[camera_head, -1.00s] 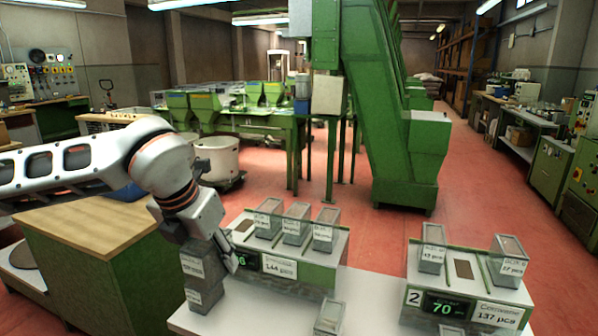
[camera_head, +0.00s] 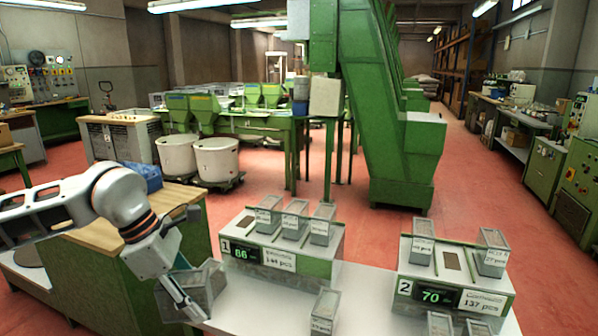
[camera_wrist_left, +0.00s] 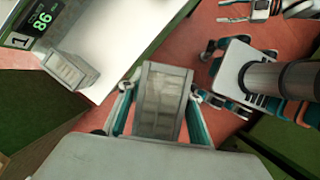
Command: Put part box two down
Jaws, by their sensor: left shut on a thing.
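My left gripper (camera_head: 182,302) is at the left end of the white table. It is shut on a grey see-through part box (camera_wrist_left: 160,105), which fills the space between its fingers in the left wrist view. In the head view the held box is partly hidden by the gripper and overlaps another box (camera_head: 211,279). A separate box (camera_wrist_left: 70,70) stands on the white table beside the station 1 display in the wrist view. I cannot tell whether the held box touches anything. What looks like my right gripper (camera_wrist_left: 234,11) shows small at the wrist view's top edge; its jaws are unclear.
Station 1 (camera_head: 316,264), reading 86, and station 2 (camera_head: 403,287), reading 70, carry several similar boxes. Loose boxes (camera_head: 323,312) stand at the table's front. A green cabinet with a wooden top (camera_head: 95,228) is left of the table. The white table (camera_head: 262,300) between has bare room.

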